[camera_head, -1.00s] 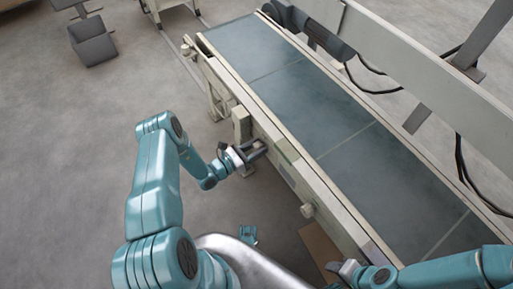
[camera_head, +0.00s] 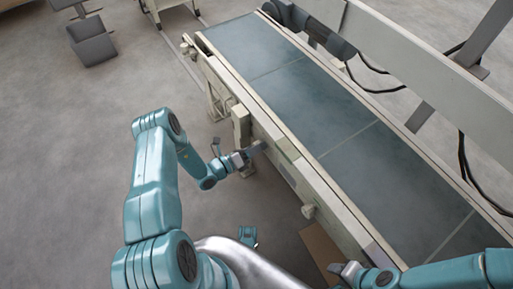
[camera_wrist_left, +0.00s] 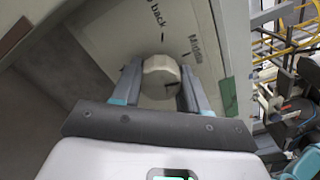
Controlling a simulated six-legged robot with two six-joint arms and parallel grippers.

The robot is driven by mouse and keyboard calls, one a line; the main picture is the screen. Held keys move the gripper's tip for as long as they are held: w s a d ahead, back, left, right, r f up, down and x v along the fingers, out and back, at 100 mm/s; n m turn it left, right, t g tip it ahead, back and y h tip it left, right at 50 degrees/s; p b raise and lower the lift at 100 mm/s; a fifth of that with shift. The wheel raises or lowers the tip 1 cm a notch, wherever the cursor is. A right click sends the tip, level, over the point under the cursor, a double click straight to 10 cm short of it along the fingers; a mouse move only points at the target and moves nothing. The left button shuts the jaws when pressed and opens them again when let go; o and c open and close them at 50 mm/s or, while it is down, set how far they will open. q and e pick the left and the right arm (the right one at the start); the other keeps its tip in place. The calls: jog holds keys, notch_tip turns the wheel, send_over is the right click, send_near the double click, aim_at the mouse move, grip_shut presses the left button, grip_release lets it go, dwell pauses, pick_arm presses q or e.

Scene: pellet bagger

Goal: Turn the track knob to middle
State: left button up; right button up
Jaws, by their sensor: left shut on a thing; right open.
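The track knob (camera_wrist_left: 160,77) is a pale, round-edged knob on the machine's side panel, seen in the left wrist view. Its dark mark sits at the lower right of its face. Printed labels stand above it: one ending in "back" and, to its right, "Middle". My left gripper (camera_wrist_left: 161,88) has one finger on each side of the knob and is shut on it. In the head view my left gripper (camera_head: 257,147) is against the conveyor's near side and hides the knob. My right gripper (camera_head: 342,270) is open and empty near the bottom.
The conveyor (camera_head: 300,95) with its dark belt runs diagonally across the head view. A pale post (camera_head: 241,128) stands beside my left gripper. Another small knob (camera_head: 309,211) sticks out lower on the conveyor's side. A grey bin (camera_head: 93,45) stands far left; the floor between is clear.

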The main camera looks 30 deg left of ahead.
pick_arm(q)
jog(key=shift+n, duration=0.9)
jog(key=o, duration=1.1)
jog(key=shift+c, duration=0.2)
jog(key=p+v, duration=0.2)
jog(key=v, duration=1.4)
jog(key=shift+p, duration=0.35)
jog(key=shift+s, duration=0.15)
